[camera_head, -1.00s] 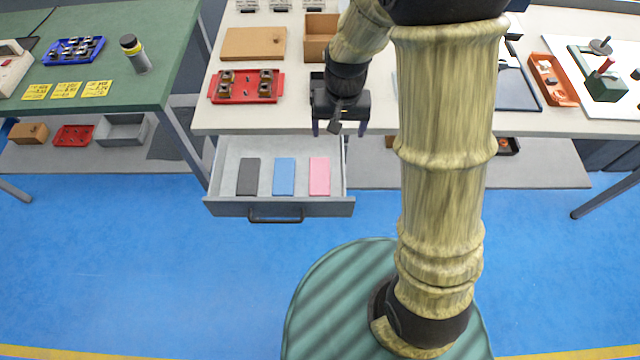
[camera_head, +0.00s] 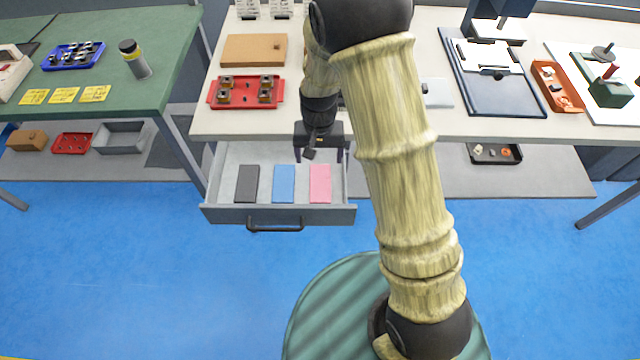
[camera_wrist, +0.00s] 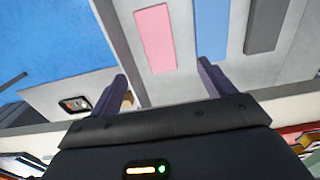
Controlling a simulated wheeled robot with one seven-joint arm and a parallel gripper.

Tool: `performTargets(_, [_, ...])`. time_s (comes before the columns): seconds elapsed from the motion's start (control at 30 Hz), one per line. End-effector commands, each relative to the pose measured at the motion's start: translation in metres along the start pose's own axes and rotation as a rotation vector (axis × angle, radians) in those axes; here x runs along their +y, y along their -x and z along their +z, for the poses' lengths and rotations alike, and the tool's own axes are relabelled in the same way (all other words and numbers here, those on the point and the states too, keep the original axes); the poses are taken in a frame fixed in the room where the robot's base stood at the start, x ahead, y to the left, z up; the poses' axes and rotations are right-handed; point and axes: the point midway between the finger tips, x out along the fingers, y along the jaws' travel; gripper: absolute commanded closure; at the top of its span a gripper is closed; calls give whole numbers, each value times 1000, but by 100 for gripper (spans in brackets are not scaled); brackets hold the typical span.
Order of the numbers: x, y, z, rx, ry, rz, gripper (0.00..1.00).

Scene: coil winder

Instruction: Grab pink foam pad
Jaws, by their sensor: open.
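The pink foam pad (camera_head: 320,183) lies flat in the open grey drawer (camera_head: 230,212), at the right end of a row of pads. My gripper (camera_head: 319,158) is open and empty above the back part of the drawer, just behind the pink pad in the head view. In the wrist view the pink pad (camera_wrist: 155,38) lies beyond the spread fingers (camera_wrist: 163,75), roughly between them and apart from them. The blue pad (camera_head: 284,183) lies beside it, then the dark grey pad (camera_head: 247,183).
The drawer hangs out under a pale workbench (camera_head: 205,125). On the bench stand a red tray with parts (camera_head: 246,103), a cork-coloured board (camera_head: 254,50) and an orange tray (camera_head: 557,88). A green table (camera_head: 150,96) stands at the left. Blue floor in front is clear.

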Motion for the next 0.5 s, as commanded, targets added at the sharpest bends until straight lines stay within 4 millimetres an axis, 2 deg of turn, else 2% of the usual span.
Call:
performTargets(0.03, [1, -11, 1, -4, -1, 2, 18])
performTargets(0.3, [1, -56, 1, -3, -1, 1, 18])
performTargets(0.5, [0, -66, 0, 1, 1, 0, 18])
